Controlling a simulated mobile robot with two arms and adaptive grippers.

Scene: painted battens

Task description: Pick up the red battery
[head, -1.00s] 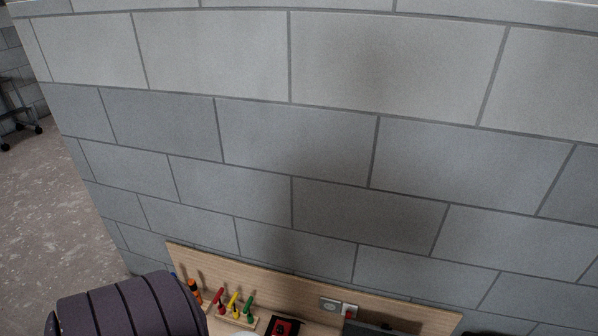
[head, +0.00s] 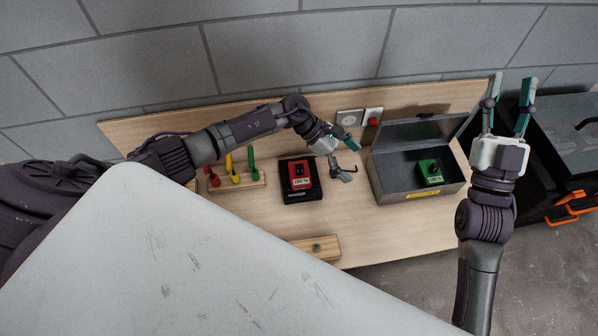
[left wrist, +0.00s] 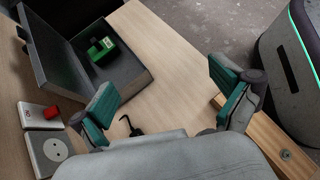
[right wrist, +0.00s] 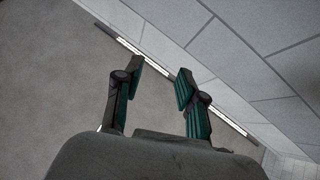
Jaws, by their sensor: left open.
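The red battery (head: 301,178) sits on a black charger or base (head: 301,194) on the wooden workbench, in the head view. It has a white label and does not show in the wrist views. My left gripper (head: 348,159) is open over the bench, to the right of the red battery and apart from it. In the left wrist view its fingers (left wrist: 163,88) are spread with nothing held between them. My right gripper (head: 512,92) is raised at the right, pointing up the picture. Its fingers (right wrist: 160,75) are apart and empty in the right wrist view.
A grey metal box (head: 414,193) with its lid up holds a green battery (head: 430,171). Coloured-handled tools stand in a wooden rack (head: 238,184). A wooden block (head: 318,247) lies at the front. A black case (head: 545,185) stands right. A socket and red switch (head: 373,117) are behind.

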